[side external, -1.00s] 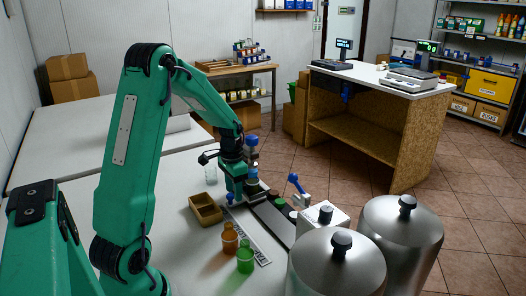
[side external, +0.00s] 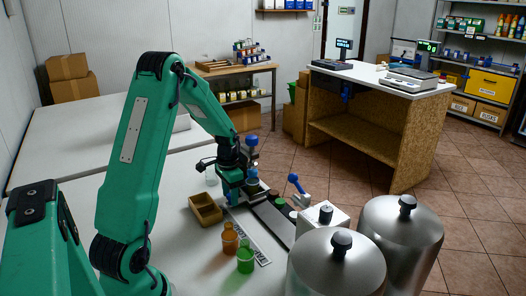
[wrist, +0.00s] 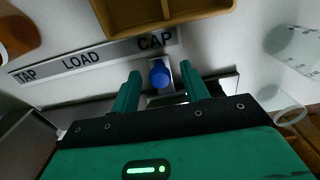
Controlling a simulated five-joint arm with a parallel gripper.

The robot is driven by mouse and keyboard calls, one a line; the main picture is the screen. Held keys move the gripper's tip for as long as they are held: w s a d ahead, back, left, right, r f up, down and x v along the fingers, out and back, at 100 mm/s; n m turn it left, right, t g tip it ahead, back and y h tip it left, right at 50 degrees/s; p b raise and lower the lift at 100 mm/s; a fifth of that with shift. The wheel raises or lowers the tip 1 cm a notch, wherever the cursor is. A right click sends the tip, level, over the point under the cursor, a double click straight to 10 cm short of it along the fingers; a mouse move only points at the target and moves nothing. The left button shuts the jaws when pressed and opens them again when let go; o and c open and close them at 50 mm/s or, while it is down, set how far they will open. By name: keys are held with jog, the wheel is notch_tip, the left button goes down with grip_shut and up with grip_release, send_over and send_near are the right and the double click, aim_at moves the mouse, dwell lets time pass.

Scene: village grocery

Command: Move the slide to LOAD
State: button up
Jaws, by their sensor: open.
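The blue slide knob (wrist: 159,74) stands in the wrist view beside the CAP end of the white label strip (wrist: 95,57), which reads TAP, LOAD, CAP. LOAD is the middle word. My gripper (wrist: 161,80) is open, with one green finger on each side of the knob and a visible gap to each. The label strip (side external: 248,235) also shows in the side view, along the dark slide track (side external: 272,219). There my gripper (side external: 230,197) is low over the far left end of the track. Contact with the knob cannot be made out.
A wooden tray (side external: 206,209) lies just left of the strip. A clear cup (wrist: 297,50) is right of my gripper. A blue lever (side external: 294,183) and steel canisters (side external: 335,270) stand right of the track.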

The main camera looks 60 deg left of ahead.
jog(key=c, duration=0.8)
jog(key=shift+o, duration=0.2)
jog(key=shift+d, duration=5.75)
jog(key=o, duration=0.8)
jog(key=shift+c, duration=0.2)
